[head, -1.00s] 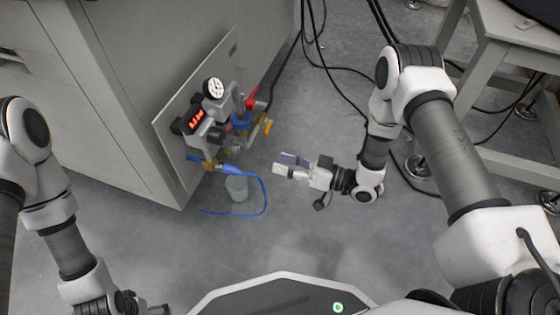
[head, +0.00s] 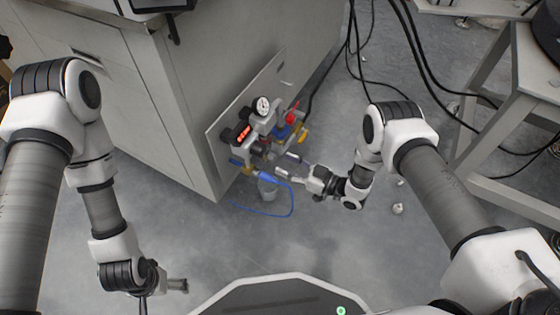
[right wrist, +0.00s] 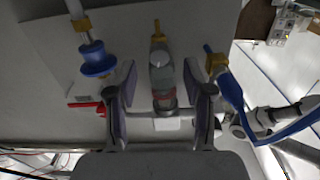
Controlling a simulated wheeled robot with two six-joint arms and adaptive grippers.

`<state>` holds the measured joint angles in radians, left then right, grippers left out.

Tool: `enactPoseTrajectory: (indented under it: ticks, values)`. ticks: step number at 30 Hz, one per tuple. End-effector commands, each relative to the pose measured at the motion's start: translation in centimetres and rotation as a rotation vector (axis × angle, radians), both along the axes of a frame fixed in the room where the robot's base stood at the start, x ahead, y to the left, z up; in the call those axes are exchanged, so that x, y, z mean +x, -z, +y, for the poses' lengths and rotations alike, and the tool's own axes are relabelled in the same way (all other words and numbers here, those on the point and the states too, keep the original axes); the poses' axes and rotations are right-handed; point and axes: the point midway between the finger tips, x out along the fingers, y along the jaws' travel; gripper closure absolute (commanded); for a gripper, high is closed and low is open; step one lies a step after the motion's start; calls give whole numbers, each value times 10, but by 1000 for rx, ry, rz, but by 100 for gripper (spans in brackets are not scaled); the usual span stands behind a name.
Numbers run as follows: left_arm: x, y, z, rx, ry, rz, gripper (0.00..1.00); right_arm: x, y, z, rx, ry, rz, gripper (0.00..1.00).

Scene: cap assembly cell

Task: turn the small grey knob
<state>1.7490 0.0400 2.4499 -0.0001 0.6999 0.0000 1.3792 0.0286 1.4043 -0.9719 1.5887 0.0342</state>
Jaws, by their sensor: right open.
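In the right wrist view, a rounded grey part (right wrist: 161,72), which looks like the small grey knob, lies between the fingers of my right gripper (right wrist: 163,100). The fingers are open on either side of it, with visible gaps. In the head view my right gripper (head: 284,166) is at the front of the valve panel (head: 217,138). The knob is too small and crowded to make out there. My left gripper (head: 178,285) hangs low at the lower left, away from the panel; its jaw opening is unclear.
Close around the grey part are a blue knob (right wrist: 98,60), a red handle (right wrist: 86,106) and a yellow fitting (right wrist: 214,62) with a blue hose (right wrist: 231,92). A gauge (head: 262,106) and red display (head: 243,132) sit above. A grey table (head: 500,110) stands at right.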

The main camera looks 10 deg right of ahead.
Motion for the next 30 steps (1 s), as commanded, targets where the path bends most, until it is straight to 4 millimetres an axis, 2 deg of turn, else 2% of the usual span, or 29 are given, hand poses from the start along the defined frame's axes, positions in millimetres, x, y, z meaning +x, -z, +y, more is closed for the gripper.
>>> enactPoseTrajectory:
  ticks: [1, 5, 13, 17, 18, 30]
  values:
    - [0, 8, 0, 0, 0, 0, 2, 6, 3, 8, 1, -2, -3, 49]
    - [0, 13, 0, 0, 0, -1, 2, 15, 2, 20, 0, 0, -1, 49]
    - [0, 11, 0, 0, 0, -1, 2, 17, -1, 23, 0, 1, 0, 49]
    - [0, 11, 0, 0, 0, -1, 2, 17, -1, 23, 0, 1, 0, 95]
    - [0, 11, 0, 0, 0, -1, 2, 17, -1, 23, 0, 1, 0, 100]
    - [0, 11, 0, 0, 0, -1, 2, 17, -1, 23, 17, 1, 24, 100]
